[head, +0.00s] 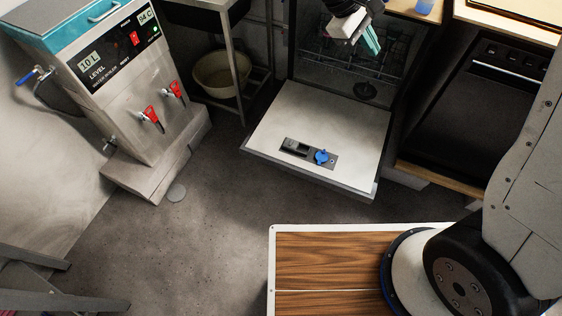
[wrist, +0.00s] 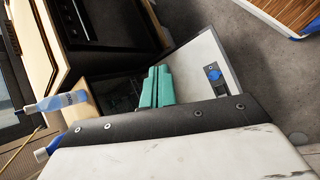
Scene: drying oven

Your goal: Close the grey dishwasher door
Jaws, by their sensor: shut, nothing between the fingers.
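The dishwasher door (head: 325,120) hangs open in the head view, folded down and out from the dishwasher body. Its pale inner face is up, with a dispenser panel and a blue cap (head: 321,156) on it. The door also shows in the wrist view (wrist: 203,57), beyond the fingers. The dark dishwasher interior (head: 340,66) with a rack is visible behind the door. My gripper (head: 371,42) is above the opening at the top of the head view, apart from the door's free edge. Its teal fingers (wrist: 156,86) are together and empty in the wrist view.
A water boiler (head: 120,80) stands at the left. A sink stand with a basin (head: 220,75) is left of the dishwasher. A black oven (head: 490,110) is at the right. A bottle (wrist: 57,101) stands on the wooden counter. The floor (head: 220,210) before the door is clear.

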